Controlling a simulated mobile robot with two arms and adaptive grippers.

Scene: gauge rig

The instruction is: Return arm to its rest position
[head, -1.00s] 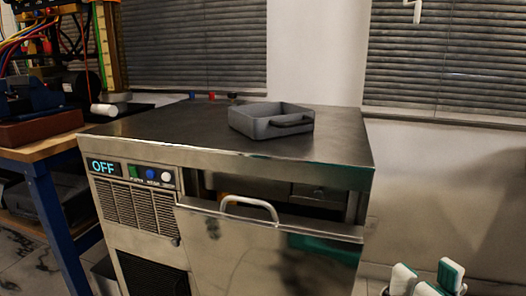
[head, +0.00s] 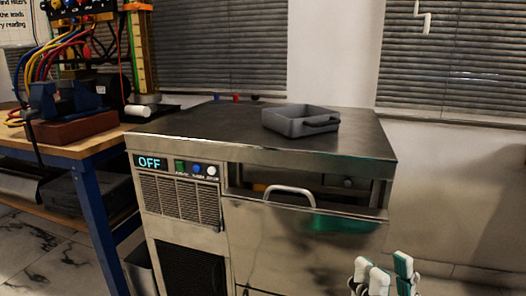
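My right gripper (head: 385,277) shows at the bottom right of the head view, with white and green fingers pointing up. It stands in front of the steel machine's right front corner. A gap shows between its fingers and nothing is seen held there. The lower part of the gripper and most of the arm are cut off by the picture's bottom edge. My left gripper is not in view.
The steel machine (head: 190,138) shows "OFF" on its display (head: 149,162). Its handled front door (head: 300,235) leaves an opening above it. A grey tray (head: 300,121) sits on top. A wooden workbench (head: 92,145) with cables stands left. Floor is clear at right.

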